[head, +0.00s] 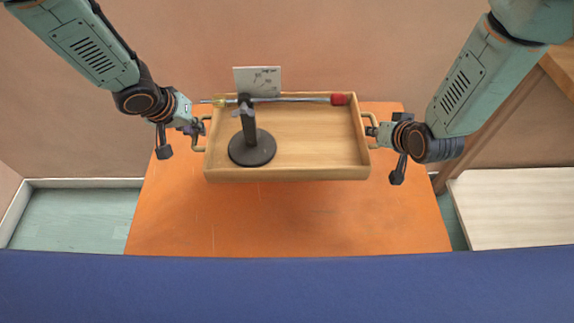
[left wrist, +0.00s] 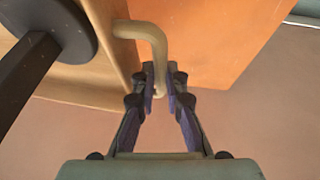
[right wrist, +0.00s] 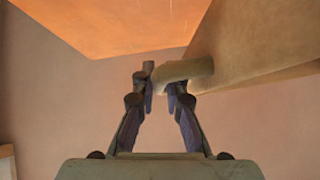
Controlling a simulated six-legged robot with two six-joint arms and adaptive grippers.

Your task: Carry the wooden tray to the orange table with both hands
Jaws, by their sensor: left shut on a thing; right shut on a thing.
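The wooden tray (head: 310,140) is a shallow light-brown box with a handle at each end, held above the orange table (head: 290,220) toward its far side. My left gripper (head: 200,128) is shut on the tray's left handle, which also shows between the fingers in the left wrist view (left wrist: 152,40). My right gripper (head: 370,130) is shut on the right handle, seen in the right wrist view (right wrist: 185,70). A black stand with a round base (head: 252,148) is upright in the tray. The gap between tray and table is hard to judge.
A metal rod with a red end (head: 338,99) lies across the tray's far rim area. A white card with drawings (head: 258,80) stands behind it. A blue surface (head: 290,290) is in front, and a pale wooden surface (head: 520,207) is at right. The table's near part is bare.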

